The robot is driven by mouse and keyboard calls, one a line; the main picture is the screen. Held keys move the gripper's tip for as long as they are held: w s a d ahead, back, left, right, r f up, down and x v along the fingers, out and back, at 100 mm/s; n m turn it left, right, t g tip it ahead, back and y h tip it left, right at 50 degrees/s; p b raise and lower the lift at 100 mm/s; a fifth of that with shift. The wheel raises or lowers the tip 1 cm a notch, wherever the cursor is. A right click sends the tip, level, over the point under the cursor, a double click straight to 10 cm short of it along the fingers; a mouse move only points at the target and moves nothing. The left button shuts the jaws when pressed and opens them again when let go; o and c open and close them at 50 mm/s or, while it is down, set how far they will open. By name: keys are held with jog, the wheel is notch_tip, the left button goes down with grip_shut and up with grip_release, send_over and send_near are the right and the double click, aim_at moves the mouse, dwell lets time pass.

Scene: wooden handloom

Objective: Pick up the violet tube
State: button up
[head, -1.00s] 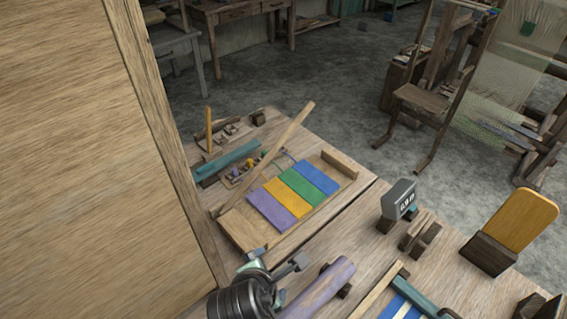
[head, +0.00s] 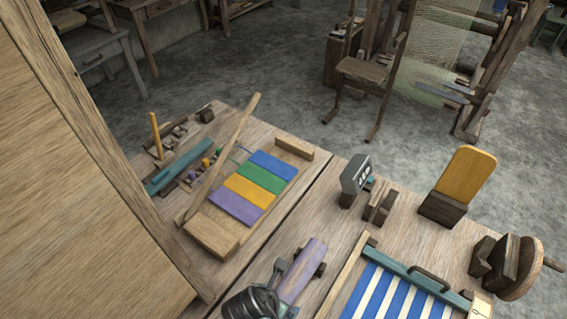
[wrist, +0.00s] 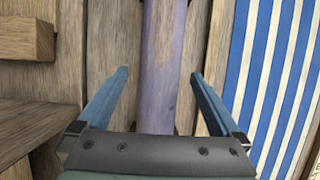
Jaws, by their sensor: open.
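The violet tube (head: 301,270) lies on the wooden table in the lower middle of the head view, resting on small dark supports. In the wrist view the violet tube (wrist: 161,70) runs up the middle of the picture, pale violet with a worn, wood-like surface. My gripper (wrist: 160,72) is open, with one blue finger on each side of the tube and visible gaps between fingers and tube. In the head view my gripper (head: 281,282) is at the tube's near end, partly hidden by my wrist. The height of the fingers relative to the tube is hard to tell.
A blue-and-white striped cloth in a frame (head: 395,296) lies right of the tube. A board with coloured strips (head: 215,232) is at left.

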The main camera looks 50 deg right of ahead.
aim_at(283, 297)
jog(key=shift+x, duration=2.25)
jog(key=shift+d, duration=0.1)
grip_shut()
